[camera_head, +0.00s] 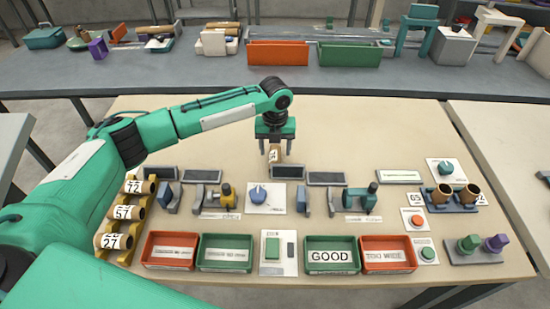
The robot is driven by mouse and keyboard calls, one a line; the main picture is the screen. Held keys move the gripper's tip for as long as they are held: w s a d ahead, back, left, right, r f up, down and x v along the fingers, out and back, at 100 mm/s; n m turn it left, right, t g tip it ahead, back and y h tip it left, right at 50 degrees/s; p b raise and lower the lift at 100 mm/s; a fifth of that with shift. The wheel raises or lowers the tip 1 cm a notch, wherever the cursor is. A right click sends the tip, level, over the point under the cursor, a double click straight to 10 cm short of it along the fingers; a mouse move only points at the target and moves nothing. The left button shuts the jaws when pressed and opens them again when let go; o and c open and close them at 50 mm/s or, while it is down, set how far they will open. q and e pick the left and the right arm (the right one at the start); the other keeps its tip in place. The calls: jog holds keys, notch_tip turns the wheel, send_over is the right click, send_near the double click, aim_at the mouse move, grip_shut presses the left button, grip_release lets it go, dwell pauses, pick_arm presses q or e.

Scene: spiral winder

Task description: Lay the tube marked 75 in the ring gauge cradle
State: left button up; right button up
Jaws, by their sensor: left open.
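My left gripper (275,144) points down over the middle of the beige table, its fingers open around or just above a short brown tube (274,155) with a white label. The label is too small to read for sure, and the fingers hide part of the tube. Tubes marked 72 (135,186), 57 (124,212) and 27 (113,240) lie in a yellow rack at the left. Two gauge stations stand mid-table, one with a yellow part (226,192) and one with a teal part (372,190). I cannot tell which holds the ring gauge cradle. My right gripper is out of view.
Red and green bins line the front, including GOOD (331,257) and TOO WIDE (388,258). A blue holder (452,203) with two brown tubes stands at the right, near a red button (416,219). The table behind the gauges is mostly clear.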

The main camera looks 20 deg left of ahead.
aim_at(275, 160)
pick_arm(q)
jog(key=f, duration=0.1)
jog(key=f+p, duration=0.1)
jog(key=f, duration=0.2)
jog(key=shift+s+f, duration=0.15)
jog(key=shift+s, duration=0.1)
jog(key=shift+f+p, duration=0.3)
jog(key=shift+f, duration=0.25)
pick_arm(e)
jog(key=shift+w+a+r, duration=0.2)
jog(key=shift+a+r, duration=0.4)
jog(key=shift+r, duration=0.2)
pick_arm(q)
jog(key=c, duration=1.1)
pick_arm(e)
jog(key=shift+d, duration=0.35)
pick_arm(q)
jog(key=shift+r, duration=0.1)
jog(key=shift+c, duration=0.2)
